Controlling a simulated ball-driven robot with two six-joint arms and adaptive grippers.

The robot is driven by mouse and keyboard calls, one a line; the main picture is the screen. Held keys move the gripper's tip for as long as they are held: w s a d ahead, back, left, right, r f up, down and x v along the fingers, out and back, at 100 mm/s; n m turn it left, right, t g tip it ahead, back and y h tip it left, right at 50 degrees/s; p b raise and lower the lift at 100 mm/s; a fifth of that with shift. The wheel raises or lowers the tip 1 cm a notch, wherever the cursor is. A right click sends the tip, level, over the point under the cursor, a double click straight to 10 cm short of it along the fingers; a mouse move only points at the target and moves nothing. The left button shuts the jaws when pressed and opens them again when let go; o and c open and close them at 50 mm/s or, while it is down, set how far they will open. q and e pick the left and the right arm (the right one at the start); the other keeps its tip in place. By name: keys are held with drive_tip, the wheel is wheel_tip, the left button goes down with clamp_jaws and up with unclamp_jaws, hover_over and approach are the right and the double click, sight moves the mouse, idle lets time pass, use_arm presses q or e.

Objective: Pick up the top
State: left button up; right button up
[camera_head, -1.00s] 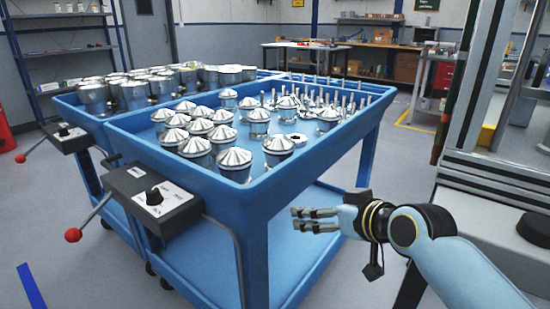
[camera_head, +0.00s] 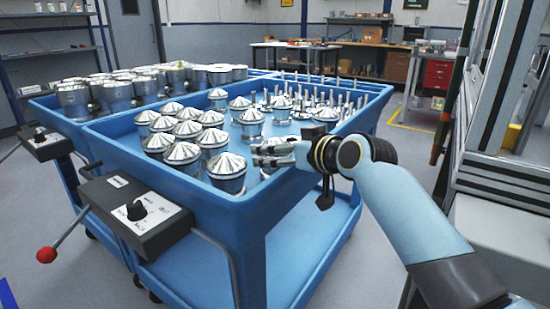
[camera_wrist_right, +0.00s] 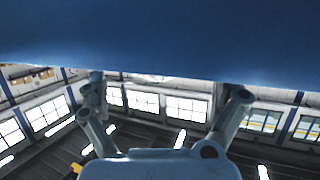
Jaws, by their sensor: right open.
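Several silver machined housings with cone-shaped, ribbed tops stand in the near blue cart. The nearest housing (camera_head: 227,170) is at the cart's front corner, with others behind it, such as one (camera_head: 183,158) to its left. My right gripper (camera_head: 262,155) reaches in from the right, over or beside the cart's right rim, its fingers pointing left close to the nearest housing. It is open and empty. I cannot tell whether it touches any housing. In the right wrist view its two fingers (camera_wrist_right: 165,95) are spread apart, with a blue surface across the top. My left gripper is not in view.
The near blue cart (camera_head: 240,209) has a raised rim and a control box (camera_head: 135,212) with a red-knobbed lever. Upright pins (camera_head: 320,95) stand at its back. A second cart of housings (camera_head: 100,92) is to the left. A machine frame stands at right.

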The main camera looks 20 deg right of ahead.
drive_tip(key=shift+x, duration=0.9)
drive_tip(key=shift+w+a+f, duration=0.1)
drive_tip(key=shift+w+f, duration=0.1)
drive_tip(key=shift+w, duration=0.1)
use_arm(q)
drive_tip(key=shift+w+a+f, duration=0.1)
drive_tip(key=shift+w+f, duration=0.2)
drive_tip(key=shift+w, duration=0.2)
use_arm(e)
drive_tip(key=c, duration=1.4)
